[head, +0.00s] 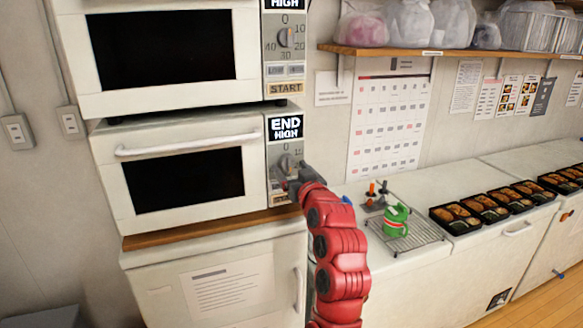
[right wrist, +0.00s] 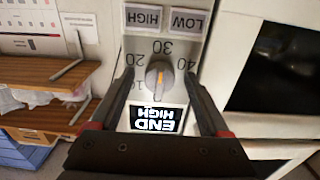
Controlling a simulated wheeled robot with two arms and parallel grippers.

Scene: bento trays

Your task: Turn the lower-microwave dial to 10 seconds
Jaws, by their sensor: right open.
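The lower microwave (head: 180,170) has a white door with a dark window, and its display (head: 285,127) reads END HIGH. Its dial (head: 288,162) sits below the display, partly covered by my right gripper (head: 291,181) in the head view. In the right wrist view, which is upside down, the grey dial (right wrist: 159,79) lies between the open fingers of my right gripper (right wrist: 157,76), with a gap on each side. My left gripper is not in view.
The upper microwave (head: 165,50) stands directly above, with a similar dial (head: 287,37). A counter to the right holds a green-and-red pitcher-like item (head: 396,222) on a wire rack (head: 427,240) and several bento trays (head: 456,219). A wooden shelf (head: 450,53) with bags hangs above.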

